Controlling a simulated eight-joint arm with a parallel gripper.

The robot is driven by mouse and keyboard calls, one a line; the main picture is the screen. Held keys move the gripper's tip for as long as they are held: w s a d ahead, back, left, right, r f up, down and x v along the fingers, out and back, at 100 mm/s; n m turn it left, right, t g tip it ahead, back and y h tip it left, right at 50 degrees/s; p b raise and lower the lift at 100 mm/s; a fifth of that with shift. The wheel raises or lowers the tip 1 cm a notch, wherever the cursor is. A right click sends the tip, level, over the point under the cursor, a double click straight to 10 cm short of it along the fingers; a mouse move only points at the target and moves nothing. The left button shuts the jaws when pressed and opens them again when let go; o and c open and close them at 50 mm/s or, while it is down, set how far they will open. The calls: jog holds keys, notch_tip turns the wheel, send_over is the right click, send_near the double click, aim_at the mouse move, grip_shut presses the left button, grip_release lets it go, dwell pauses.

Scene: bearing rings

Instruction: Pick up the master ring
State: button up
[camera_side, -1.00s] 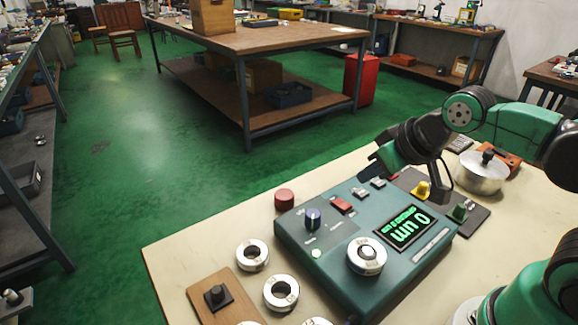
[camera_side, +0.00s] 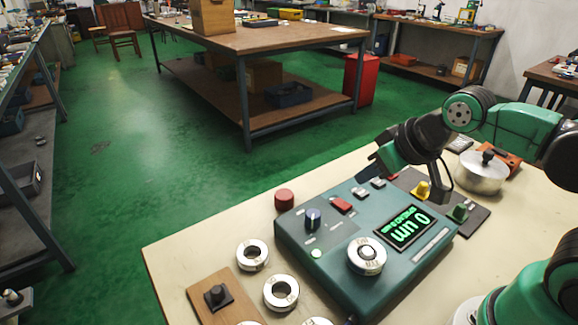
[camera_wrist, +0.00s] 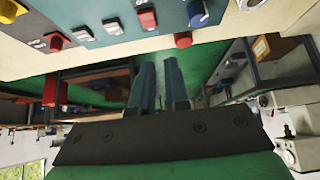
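A silvery ring (camera_side: 366,268) with dark lettering sits on top of the teal gauge box (camera_side: 340,285), around a post in its middle. Two more metal rings lie on the bench to the left of the box, one farther back (camera_side: 241,263) and one nearer (camera_side: 281,307). Part of another ring (camera_side: 318,322) shows at the bottom edge. The lettering is too small for me to tell for sure which is the master ring. My gripper (camera_wrist: 158,68) is empty, with a gap between its two fingers. In the side view it is behind the box, away from all the rings.
The box has a green display (camera_side: 406,228), a blue knob (camera_side: 313,216) and several buttons. A red knob (camera_side: 284,199) stands behind it. A wooden block with a black post (camera_side: 215,296) is at the left. A lidded metal pot (camera_side: 482,176) is at the back right.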

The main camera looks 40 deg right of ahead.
jog(key=o, duration=1.2)
jog(key=g, duration=0.6)
send_over(367, 250)
jog(key=f, duration=0.3)
jog(key=shift+w+d, duration=0.1)
jog(key=shift+w, duration=0.3)
jog(key=shift+s+f+g, duration=0.15)
jog(key=shift+s+g, duration=0.15)
jog(key=shift+g, duration=0.3)
jog(key=shift+f, duration=2.75)
